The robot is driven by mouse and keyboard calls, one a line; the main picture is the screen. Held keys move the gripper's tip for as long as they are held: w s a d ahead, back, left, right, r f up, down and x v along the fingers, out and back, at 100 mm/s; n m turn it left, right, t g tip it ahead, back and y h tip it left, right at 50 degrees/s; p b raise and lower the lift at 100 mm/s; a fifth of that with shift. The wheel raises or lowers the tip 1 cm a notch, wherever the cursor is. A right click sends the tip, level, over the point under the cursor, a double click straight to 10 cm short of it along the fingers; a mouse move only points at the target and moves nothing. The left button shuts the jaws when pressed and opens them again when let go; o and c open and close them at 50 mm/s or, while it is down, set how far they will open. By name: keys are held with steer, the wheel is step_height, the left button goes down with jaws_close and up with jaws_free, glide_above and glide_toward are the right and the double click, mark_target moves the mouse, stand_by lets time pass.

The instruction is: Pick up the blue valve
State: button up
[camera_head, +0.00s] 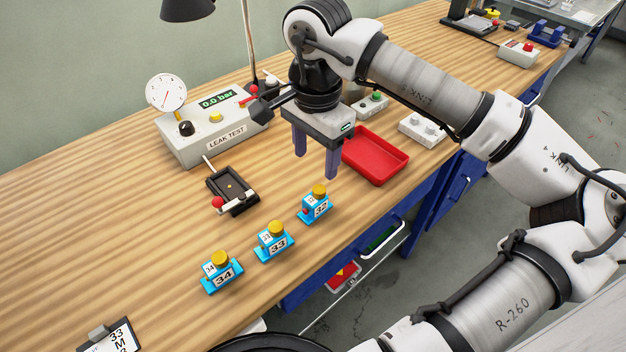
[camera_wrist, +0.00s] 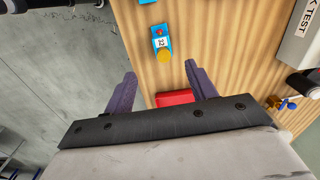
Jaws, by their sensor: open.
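Three blue valves with yellow caps stand in a row along the front of the wooden bench: valve 34 (camera_head: 221,273), valve 33 (camera_head: 273,242) and valve 32 (camera_head: 315,205). My gripper (camera_head: 316,166) is open and empty, pointing down above the bench, behind and above valve 32 in the head view. In the wrist view, valve 32 (camera_wrist: 161,44) lies beyond the open fingertips (camera_wrist: 160,68), apart from them. A bit of another blue valve shows at the top edge there.
A red tray (camera_head: 376,157) lies right of my gripper. A black fixture with a red-knobbed lever (camera_head: 233,196) and the leak test box (camera_head: 212,130) stand to the left. A clipboard marked 33 (camera_head: 110,340) lies at the front left. The bench's front edge is close to the valves.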

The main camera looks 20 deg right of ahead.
mark_target(314, 198)
step_height(314, 198, down, 9)
steer(key=shift+r+p, duration=0.2)
steer(key=shift+p, duration=0.65)
steer(key=shift+w+a+f+p, duration=0.15)
steer(key=shift+f+p, duration=1)
steer(key=shift+f, duration=1.45)
steer(key=c, duration=1.2)
